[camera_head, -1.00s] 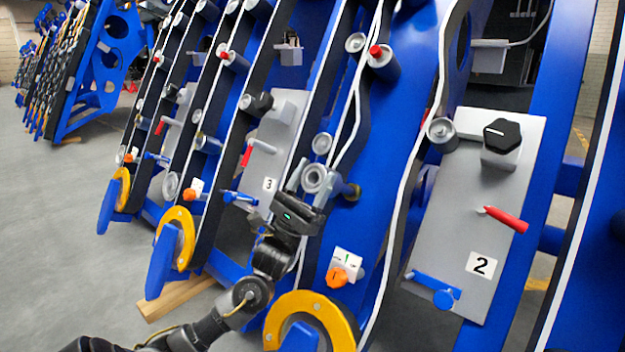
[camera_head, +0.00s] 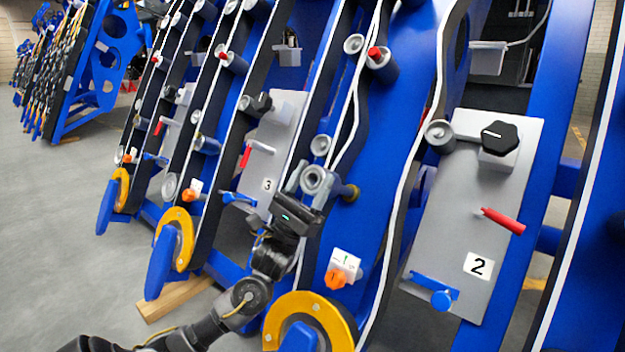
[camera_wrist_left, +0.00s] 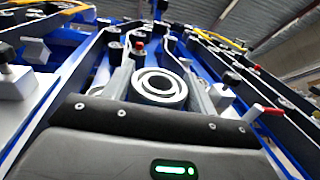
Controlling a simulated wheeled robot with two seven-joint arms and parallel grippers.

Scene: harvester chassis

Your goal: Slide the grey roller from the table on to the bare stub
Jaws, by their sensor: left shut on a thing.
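The grey roller (camera_head: 316,180) is a short cylinder with a ringed, hollow-looking end face turned toward me. My left gripper (camera_head: 310,188) is shut on it, with one finger on each side. In the left wrist view, the ringed end of the roller (camera_wrist_left: 160,86) sits between the two fingers of the left gripper (camera_wrist_left: 160,94). My right gripper and the table are out of view.
Several fixed rollers, such as one at the upper middle (camera_head: 355,44) and one beside the plate (camera_head: 439,134), stick out nearby. A white switch box with an orange knob (camera_head: 338,278) and a yellow ring (camera_head: 343,318) lie below the gripper. Grey plate 2 (camera_head: 450,245) stands at the right.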

